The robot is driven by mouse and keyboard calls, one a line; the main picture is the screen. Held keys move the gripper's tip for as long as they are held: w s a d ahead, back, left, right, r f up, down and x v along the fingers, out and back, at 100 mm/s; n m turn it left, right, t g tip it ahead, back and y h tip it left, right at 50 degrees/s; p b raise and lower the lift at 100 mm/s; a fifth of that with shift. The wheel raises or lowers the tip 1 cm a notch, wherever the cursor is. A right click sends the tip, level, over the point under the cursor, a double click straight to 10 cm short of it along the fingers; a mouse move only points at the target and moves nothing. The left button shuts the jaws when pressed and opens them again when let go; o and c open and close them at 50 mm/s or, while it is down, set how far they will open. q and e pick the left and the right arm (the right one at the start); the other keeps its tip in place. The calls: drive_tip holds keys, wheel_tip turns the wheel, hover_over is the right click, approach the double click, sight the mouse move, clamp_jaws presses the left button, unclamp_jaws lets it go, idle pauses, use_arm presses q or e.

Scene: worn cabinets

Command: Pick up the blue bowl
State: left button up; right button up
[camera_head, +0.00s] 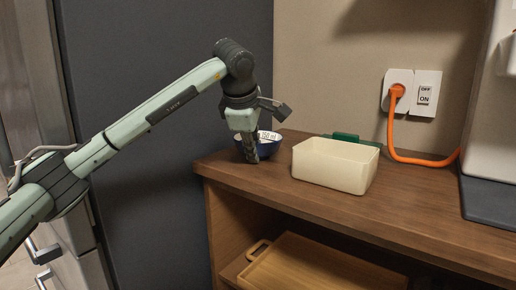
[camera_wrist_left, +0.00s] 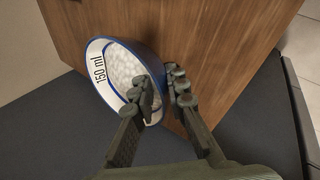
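The blue bowl (camera_head: 268,147) stands near the left end of the wooden counter, partly hidden behind my left gripper. In the left wrist view the bowl (camera_wrist_left: 104,50) shows a white inside, a blue rim and a "150 ml" label. It holds small whitish contents. My left gripper (camera_head: 250,158) points down at the bowl's near side. In the wrist view its fingers (camera_wrist_left: 161,90) straddle the bowl's rim, one over the inside and one outside. The gap between the fingertips is narrow, and I cannot tell whether both press on the wall. My right gripper is not in view.
A cream box (camera_head: 335,172) stands just right of the bowl, with a green object (camera_head: 352,139) behind it. An orange cord (camera_head: 410,159) runs from the wall socket. A wooden tray (camera_head: 310,268) lies on the shelf below. The counter's front right is clear.

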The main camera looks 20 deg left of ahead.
use_arm(q)
clamp_jaws()
drive_tip(key=shift+r, duration=0.25)
drive_tip(key=shift+r, duration=0.45)
wheel_tip(320, 180, up, 4)
drive_tip(key=shift+r+p, duration=0.1)
drive_tip(key=shift+p, duration=0.2)
drive_tip(key=shift+r, duration=1.45)
drive_tip(key=shift+r+p, duration=0.3)
drive_tip(key=shift+r, duration=0.55)
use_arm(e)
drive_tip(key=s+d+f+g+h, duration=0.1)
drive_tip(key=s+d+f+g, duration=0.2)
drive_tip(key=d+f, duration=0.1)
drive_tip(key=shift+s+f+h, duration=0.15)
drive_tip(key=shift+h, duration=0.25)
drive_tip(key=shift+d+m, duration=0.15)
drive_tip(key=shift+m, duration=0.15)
